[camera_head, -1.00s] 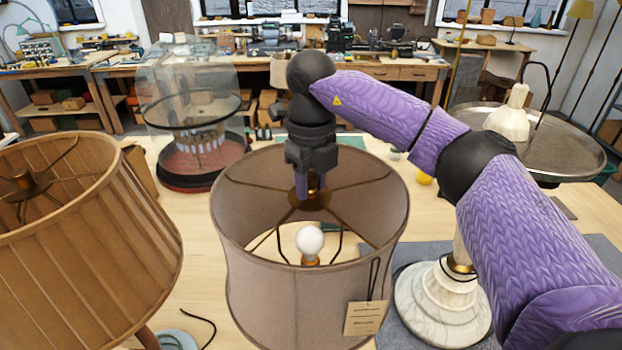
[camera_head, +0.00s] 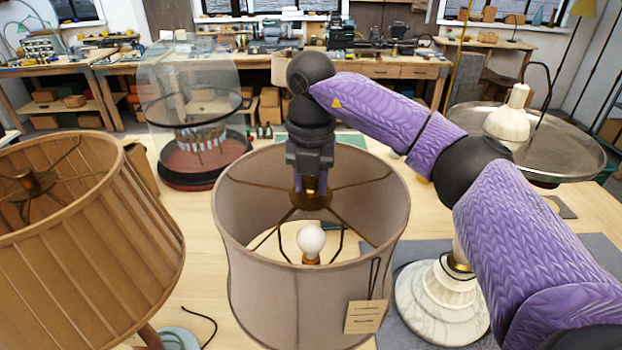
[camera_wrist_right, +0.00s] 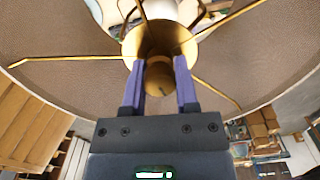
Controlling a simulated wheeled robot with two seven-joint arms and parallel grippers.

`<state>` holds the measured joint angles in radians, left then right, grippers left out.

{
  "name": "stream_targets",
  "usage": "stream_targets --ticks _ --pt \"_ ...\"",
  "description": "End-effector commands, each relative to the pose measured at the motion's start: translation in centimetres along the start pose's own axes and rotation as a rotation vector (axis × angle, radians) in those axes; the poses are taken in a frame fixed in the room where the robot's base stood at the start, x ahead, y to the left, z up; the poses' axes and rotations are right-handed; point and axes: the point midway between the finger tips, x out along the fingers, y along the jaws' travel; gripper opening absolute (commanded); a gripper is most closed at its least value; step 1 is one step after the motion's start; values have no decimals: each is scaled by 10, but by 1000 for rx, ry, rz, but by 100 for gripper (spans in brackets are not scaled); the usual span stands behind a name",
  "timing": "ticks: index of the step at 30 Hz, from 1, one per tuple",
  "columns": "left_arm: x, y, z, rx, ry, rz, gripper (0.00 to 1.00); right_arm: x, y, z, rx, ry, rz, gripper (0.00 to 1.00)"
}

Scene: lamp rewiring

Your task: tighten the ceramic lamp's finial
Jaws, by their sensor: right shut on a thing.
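The lamp with the taupe drum shade (camera_head: 285,290) stands at the middle front of the head view. Its white bulb (camera_head: 311,240) shows inside, but its body is hidden by the shade. My right gripper (camera_head: 311,188) points down inside the shade's top, at the hub of the brass spider arms (camera_head: 352,184). In the right wrist view its two purple fingers (camera_wrist_right: 160,80) are shut on the brass finial (camera_wrist_right: 159,76), at the centre of the round hub plate. My left gripper is not in view.
A pleated tan lampshade (camera_head: 85,240) stands at the left. A pale marble lamp base (camera_head: 440,305) sits on a grey mat at the right, under my right arm. Behind are a glass-domed piece (camera_head: 190,110) and a round metal tray (camera_head: 565,160).

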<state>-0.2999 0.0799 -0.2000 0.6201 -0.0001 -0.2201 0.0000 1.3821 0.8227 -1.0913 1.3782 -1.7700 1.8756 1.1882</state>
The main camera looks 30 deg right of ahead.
Motion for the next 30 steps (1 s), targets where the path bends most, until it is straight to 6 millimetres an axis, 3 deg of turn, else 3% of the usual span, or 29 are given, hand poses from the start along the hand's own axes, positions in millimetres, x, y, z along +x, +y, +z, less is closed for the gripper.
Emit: stream_targets --ticks 12,27,28,30 --pt "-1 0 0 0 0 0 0 -1 0 0 141 -2 3 0" --pt "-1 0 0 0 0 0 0 -1 0 0 154 -2 2 0" --pt "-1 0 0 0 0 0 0 -1 0 0 154 -2 2 44" --pt "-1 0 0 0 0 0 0 -1 0 0 153 -1 2 59"
